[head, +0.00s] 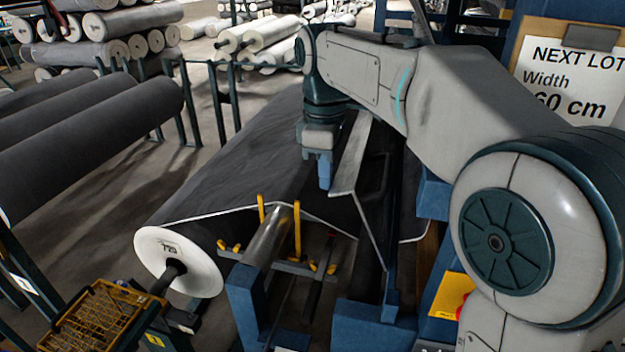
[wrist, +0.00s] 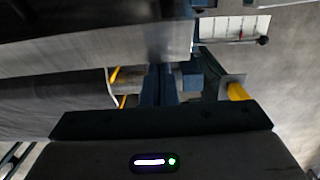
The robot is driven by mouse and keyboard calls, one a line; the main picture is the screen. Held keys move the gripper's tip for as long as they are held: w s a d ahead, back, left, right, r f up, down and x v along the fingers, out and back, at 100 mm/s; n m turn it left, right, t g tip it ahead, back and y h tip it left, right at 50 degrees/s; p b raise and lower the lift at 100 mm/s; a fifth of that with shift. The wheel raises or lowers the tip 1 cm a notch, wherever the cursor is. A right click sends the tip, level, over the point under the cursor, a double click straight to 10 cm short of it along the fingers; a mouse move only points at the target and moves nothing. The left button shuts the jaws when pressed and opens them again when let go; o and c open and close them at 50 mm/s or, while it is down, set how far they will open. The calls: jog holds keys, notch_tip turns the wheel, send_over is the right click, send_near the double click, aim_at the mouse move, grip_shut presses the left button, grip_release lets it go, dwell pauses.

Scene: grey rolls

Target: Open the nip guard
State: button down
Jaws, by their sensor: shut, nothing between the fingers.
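The nip guard appears to be the long pale grey metal plate (head: 351,155) in the middle of the head view, tilted and running along the dark web of material. My gripper (head: 325,186) points down just left of this plate, with its blue fingers together and nothing between them. In the wrist view, a grey metal panel (wrist: 140,48) fills the upper left, and the shut fingers (wrist: 161,70) show near its lower edge. I cannot tell whether the fingers touch the plate. A dark bent bar (head: 373,188) shows right of the plate.
A large dark roll (head: 250,165) with a white end (head: 180,262) lies left of my gripper. Yellow upright prongs (head: 297,228) and a shiny metal roller (head: 268,236) stand in front. Blue machine frame (head: 365,325) borders the right. An orange crate (head: 105,318) sits lower left.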

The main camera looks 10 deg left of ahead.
aim_at(352, 180)
jog(key=shift+y, duration=0.6)
jog(key=d+r, duration=0.1)
jog(key=d, duration=0.1)
jog(key=d+r, duration=0.1)
jog(key=d, duration=0.1)
jog(key=shift+s+d+r, duration=0.1)
jog(key=shift+s+r, duration=0.1)
jog(key=shift+s+d+r, duration=0.1)
jog(key=shift+d, duration=0.3)
jog(key=shift+a, duration=0.1)
